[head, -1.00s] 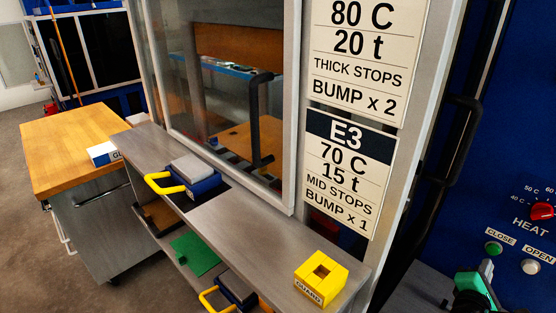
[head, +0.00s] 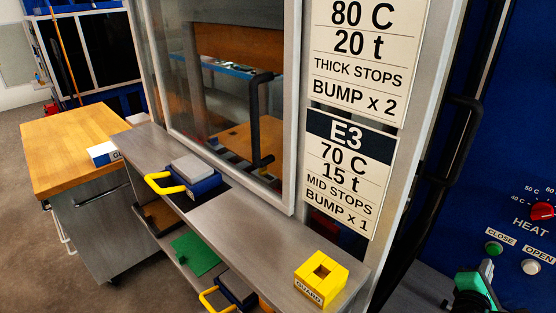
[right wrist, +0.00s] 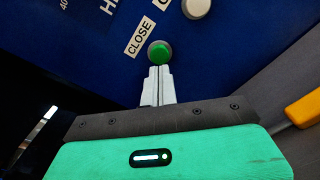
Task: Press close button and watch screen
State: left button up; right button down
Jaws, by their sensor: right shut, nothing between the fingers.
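The green close button (head: 494,248) sits on the blue panel under its CLOSE label, with the white open button (head: 531,267) to its right. In the right wrist view the close button (right wrist: 160,52) lies straight ahead of my right gripper's fingertips (right wrist: 158,71). The fingers are shut with nothing between them. Their tips overlap the button's lower rim in that view; I cannot tell whether they touch it or press it in. In the head view my right gripper (head: 487,267) is just below the button. No screen shows, and my left gripper is out of view.
A red HEAT knob (head: 541,211) sits above the buttons. A yellow GUARD block (head: 321,279) stands on the grey ledge (head: 235,222), with a blue tray with a yellow handle (head: 192,179) farther along. A framed window and black handles stand left of the panel. A wooden-topped cart (head: 70,145) is at far left.

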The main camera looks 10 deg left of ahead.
aim_at(493, 251)
jog(key=shift+w+d, duration=0.1)
jog(key=shift+x, duration=1.15)
jog(key=shift+p+x, duration=0.35)
jog(key=shift+x, duration=0.7)
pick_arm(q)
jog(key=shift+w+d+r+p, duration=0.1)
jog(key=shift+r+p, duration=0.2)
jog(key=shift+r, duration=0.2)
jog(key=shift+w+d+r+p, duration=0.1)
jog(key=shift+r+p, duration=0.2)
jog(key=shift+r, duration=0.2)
pick_arm(e)
jog(key=shift+v, duration=2.4)
dwell(0.8)
